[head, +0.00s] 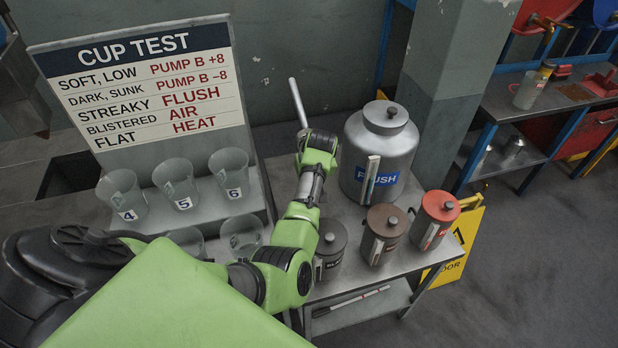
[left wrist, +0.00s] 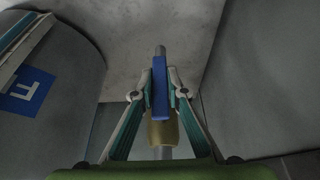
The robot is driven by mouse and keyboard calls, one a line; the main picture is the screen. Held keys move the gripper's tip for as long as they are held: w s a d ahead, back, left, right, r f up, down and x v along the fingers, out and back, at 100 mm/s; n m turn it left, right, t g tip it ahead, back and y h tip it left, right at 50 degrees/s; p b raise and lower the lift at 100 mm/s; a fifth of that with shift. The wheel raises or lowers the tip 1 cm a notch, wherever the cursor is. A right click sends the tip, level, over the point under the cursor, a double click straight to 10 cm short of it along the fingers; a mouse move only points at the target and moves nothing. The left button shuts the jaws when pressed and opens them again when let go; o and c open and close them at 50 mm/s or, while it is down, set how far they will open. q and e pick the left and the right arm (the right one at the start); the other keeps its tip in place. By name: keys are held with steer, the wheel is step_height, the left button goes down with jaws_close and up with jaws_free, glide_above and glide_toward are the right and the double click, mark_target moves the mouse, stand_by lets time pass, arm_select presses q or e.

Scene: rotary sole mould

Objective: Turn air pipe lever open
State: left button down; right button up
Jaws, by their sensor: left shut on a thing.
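In the left wrist view a blue lever (left wrist: 160,102) stands in the middle, in front of a brass valve body (left wrist: 162,134). A grey pipe (left wrist: 165,152) runs below the brass. In this view the lever looks lined up with the pipe. My left gripper (left wrist: 161,92) has one finger on each side of the lever and is shut on it. In the head view the pipe (head: 298,102) rises beyond my left arm's end, which hides the lever, the valve and the fingertips. My right gripper is not in view.
A big flush canister (head: 385,135) stands close right of my left wrist on a metal table. A black-lidded can (head: 331,240), brown can (head: 384,232) and red can (head: 436,217) stand nearer. A cup test board (head: 145,85) with several cups is left.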

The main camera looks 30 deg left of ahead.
arm_select(q)
steer(key=c, duration=2)
jaws_free()
steer(key=v, duration=1.2)
steer(key=shift+r, duration=0.1)
